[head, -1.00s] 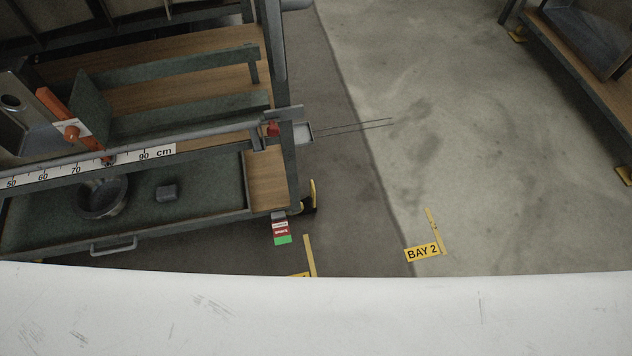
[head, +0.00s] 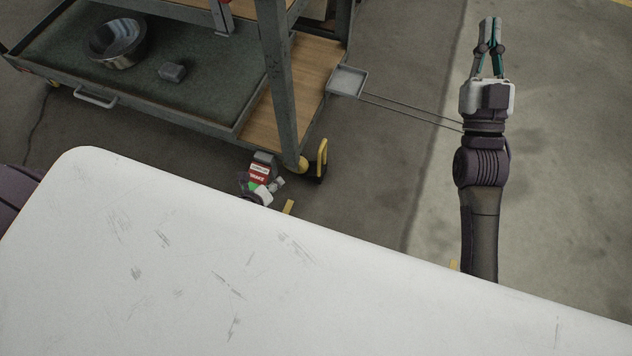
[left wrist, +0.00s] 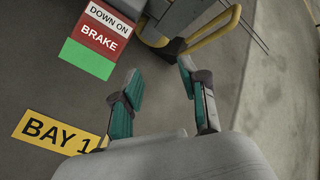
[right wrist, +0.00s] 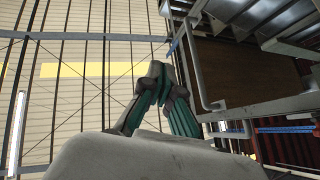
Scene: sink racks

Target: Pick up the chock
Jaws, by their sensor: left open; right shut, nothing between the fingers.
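The likely chock is a dark block with a yellow bar handle (head: 322,157) on the floor by the cart's near corner caster. Its handle (left wrist: 212,28) also shows at the top of the left wrist view; its dark body is only partly visible. My left gripper (head: 277,184) is open and empty beside the red and green brake label, left of the chock and nearer me. In the left wrist view, its fingers (left wrist: 160,73) point toward the chock, with floor between them. My right gripper (head: 489,32) is raised on the right, shut and empty; its fingers (right wrist: 158,78) meet.
The cart (head: 277,85) carries a metal bowl (head: 118,42) and a grey block (head: 172,71) on its lower tray. A small tray (head: 347,81) with thin rods juts out right. The brake label (left wrist: 101,38) is close to my left gripper.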

